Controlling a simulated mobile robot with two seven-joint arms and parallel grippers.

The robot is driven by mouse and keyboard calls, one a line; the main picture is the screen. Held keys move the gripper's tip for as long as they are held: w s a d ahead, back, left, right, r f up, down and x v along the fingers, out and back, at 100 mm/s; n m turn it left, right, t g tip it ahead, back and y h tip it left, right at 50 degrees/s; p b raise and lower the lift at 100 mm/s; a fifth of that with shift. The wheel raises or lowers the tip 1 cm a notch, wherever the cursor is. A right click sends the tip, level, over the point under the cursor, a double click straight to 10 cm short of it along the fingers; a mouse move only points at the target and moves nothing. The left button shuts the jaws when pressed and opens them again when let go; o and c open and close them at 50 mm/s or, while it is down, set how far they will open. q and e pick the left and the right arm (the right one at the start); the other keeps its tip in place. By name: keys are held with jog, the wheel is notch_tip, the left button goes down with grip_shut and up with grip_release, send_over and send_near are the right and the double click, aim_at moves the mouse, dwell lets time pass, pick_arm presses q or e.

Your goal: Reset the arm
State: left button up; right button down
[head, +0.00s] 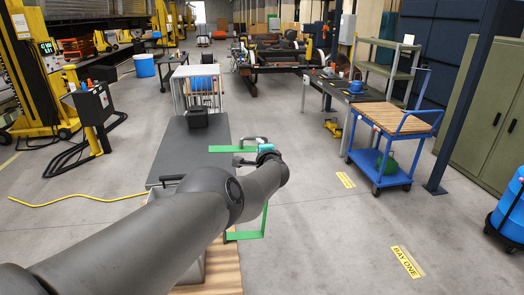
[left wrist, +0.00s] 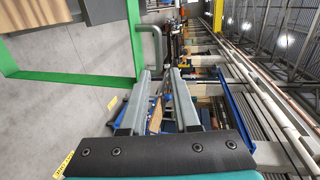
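My left arm reaches in from the lower left of the head view, and its wrist hides part of the scene. My left gripper (left wrist: 161,74) is open in the left wrist view, with its two grey fingers apart and nothing between them. Next to it is a green frame (head: 264,221) with a grey handle (head: 254,139). In the left wrist view the green frame (left wrist: 75,77) fills the left side, and the handle (left wrist: 157,43) is just beyond the left fingertip; I cannot tell whether they touch. My right gripper is not in view.
A grey table (head: 186,152) with a black box (head: 197,118) is ahead, and wooden boards (head: 222,265) are below my arm. A blue cart (head: 385,157) and a workbench (head: 352,92) stand right. A yellow cable (head: 85,199) lies left.

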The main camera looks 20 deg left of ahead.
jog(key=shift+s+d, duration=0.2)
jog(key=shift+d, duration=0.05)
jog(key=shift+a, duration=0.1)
